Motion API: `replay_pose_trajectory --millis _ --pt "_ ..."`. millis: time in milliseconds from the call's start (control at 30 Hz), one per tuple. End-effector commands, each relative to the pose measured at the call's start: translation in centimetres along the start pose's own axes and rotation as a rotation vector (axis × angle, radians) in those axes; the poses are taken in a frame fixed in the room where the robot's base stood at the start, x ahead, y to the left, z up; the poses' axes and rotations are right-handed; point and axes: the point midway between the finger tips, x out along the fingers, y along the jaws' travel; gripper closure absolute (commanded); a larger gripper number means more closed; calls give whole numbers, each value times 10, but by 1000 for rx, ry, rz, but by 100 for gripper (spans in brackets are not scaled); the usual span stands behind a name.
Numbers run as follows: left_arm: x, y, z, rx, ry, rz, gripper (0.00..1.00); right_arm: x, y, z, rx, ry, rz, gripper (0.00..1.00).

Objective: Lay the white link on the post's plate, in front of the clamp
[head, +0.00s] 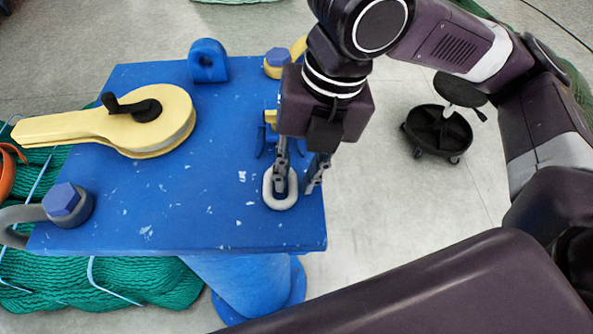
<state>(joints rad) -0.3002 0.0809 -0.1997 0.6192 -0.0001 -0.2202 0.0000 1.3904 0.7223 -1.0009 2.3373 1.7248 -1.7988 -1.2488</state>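The white link (268,190), a pale oval ring, is on the blue post's plate (190,215) near its front right corner and appears to lie flat. My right gripper (298,188) is above it, pointing down with its fingers apart. One finger is at the link's opening and the other is to the right of the link, with a gap. I cannot tell whether the first finger touches the link. Behind the link, a blue and yellow part, probably the clamp (267,140), is mostly hidden by my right gripper. My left gripper is not in view.
A yellow pulley block (150,135) with a black handle lies on the plate's left. A blue lug (208,62) stands at the back, a blue-bolted shackle (62,203) at the front left. Green nets (110,285) lie below. A black wheeled stool (440,130) stands on the floor to the right.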

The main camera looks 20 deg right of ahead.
Motion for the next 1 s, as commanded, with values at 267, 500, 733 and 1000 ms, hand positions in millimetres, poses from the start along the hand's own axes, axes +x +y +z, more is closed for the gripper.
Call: replay_pose_trajectory --millis 267,500,733,1000 --pt "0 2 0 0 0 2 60 0 0 0 0 0 0 72" --pt "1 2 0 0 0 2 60 -20 1 1 0 -3 2 72" --pt "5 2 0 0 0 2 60 -69 2 1 0 -4 4 72" --pt "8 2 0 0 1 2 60 -113 1 0 0 -1 1 72"
